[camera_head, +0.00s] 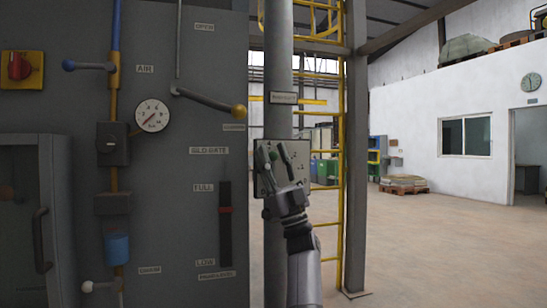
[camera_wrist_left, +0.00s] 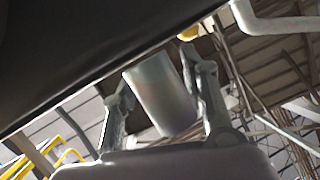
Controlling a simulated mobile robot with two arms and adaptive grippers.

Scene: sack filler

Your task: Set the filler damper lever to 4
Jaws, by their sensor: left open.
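A pale plate (camera_head: 300,160) with small marks stands at the grey post, right of the big panel; its numbers are too small to read. My left gripper (camera_head: 276,162) is in front of this plate, its fingers pointing up and spread apart. A small green part shows near the left finger; I cannot tell if it is the damper lever's grip. In the left wrist view, a grey-blue cylinder (camera_wrist_left: 162,95) lies between the two open fingers (camera_wrist_left: 165,90). I cannot tell if they touch it. The lever's setting is hidden. My right gripper is not in view.
The grey panel (camera_head: 175,55) on the left carries a yellow-knobbed lever (camera_head: 239,111), a blue-knobbed lever (camera_head: 69,65), a gauge (camera_head: 153,116), a red switch (camera_head: 19,66) and a vertical slot (camera_head: 225,224). A yellow ladder (camera_head: 340,150) stands close behind the post. Open floor (camera_head: 430,250) lies right.

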